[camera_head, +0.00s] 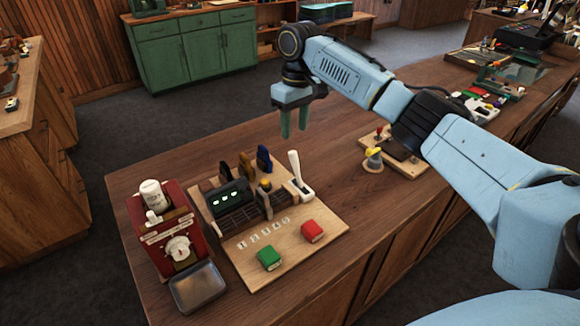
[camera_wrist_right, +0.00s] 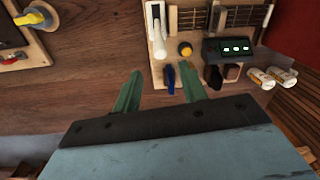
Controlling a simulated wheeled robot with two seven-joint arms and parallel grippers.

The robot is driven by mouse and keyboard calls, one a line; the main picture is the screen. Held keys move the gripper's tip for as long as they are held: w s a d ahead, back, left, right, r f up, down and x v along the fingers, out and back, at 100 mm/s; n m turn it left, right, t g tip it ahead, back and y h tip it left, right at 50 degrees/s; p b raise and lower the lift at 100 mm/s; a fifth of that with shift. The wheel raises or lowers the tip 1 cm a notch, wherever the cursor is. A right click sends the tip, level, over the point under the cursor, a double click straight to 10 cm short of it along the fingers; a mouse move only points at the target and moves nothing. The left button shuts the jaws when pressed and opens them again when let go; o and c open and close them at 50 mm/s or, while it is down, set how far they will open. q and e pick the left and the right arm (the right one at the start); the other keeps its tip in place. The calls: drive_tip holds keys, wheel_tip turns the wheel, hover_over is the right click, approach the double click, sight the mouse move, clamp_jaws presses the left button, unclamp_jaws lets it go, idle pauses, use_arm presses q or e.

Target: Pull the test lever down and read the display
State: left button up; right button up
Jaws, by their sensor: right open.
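The test lever (camera_head: 298,178) is a white handle standing nearly upright on a slotted plate at the right back of a wooden test board (camera_head: 323,243). It also shows in the right wrist view (camera_wrist_right: 157,40). The display (camera_head: 228,197) is a small dark box with three lit green marks, too small to read. My right gripper (camera_head: 294,130) is open and empty above the table behind the board, pointing down and apart from the lever. In the right wrist view its green fingers (camera_wrist_right: 160,85) are spread. My left gripper is not in view.
The board also bears a green block (camera_head: 269,258), a red block (camera_head: 312,231) and a blue peg (camera_head: 264,159). A red machine (camera_head: 165,231) and a metal tray (camera_head: 198,288) stand to its left. A small board with a yellow knob (camera_head: 374,154) lies right.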

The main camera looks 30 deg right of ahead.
sight(293, 164)
drive_tip(key=f, duration=1.2)
drive_tip(key=shift+s+a+f, duration=0.15)
drive_tip(key=shift+s+a, duration=0.1)
drive_tip(key=shift+c, duration=0.2)
clamp_jaws()
